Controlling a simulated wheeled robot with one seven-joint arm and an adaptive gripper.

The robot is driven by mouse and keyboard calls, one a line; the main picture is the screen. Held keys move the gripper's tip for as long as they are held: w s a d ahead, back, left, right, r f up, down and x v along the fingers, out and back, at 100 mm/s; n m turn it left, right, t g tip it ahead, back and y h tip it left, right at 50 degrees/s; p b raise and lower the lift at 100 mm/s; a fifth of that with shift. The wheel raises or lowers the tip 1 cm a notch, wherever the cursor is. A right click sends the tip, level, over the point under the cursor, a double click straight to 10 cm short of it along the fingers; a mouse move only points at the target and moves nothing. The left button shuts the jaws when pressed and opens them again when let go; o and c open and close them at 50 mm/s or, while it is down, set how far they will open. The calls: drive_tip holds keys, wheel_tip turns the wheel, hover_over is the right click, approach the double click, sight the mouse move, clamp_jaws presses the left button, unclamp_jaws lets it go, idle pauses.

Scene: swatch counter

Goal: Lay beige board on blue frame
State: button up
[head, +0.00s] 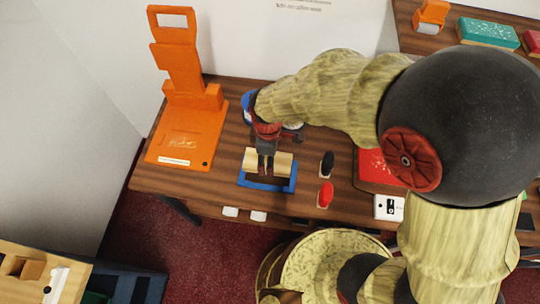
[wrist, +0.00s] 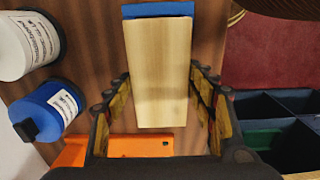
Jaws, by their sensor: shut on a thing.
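The beige board (head: 283,163) is a pale wooden piece at the front of the brown counter. It also shows in the wrist view (wrist: 158,70), long and upright in the picture between my fingers. My gripper (head: 265,168) points down and is shut on the board; its fingers (wrist: 158,85) flank both long sides. The blue frame (head: 267,184) lies under or just behind the board, and a strip of it shows past the board's far end in the wrist view (wrist: 158,10). Most of the frame is hidden. I cannot tell whether board and frame touch.
An orange stand (head: 180,130) is at the counter's left. A black-handled piece (head: 327,163) and a red one (head: 325,194) stand right of the frame. White (wrist: 28,45) and blue (wrist: 50,108) cylinders lie left in the wrist view. A dark compartment bin (wrist: 270,105) is right.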

wheel_tip(320, 180, down, 5)
drive_tip(key=b, duration=0.3)
drive_tip(key=shift+f+b, duration=0.7)
drive_tip(key=shift+f, duration=0.2)
drive_tip(key=shift+f, duration=0.6)
idle(1.5)
drive_tip(key=o, duration=1.3)
drive_tip(key=shift+o, duration=0.3)
wheel_tip(320, 180, up, 12)
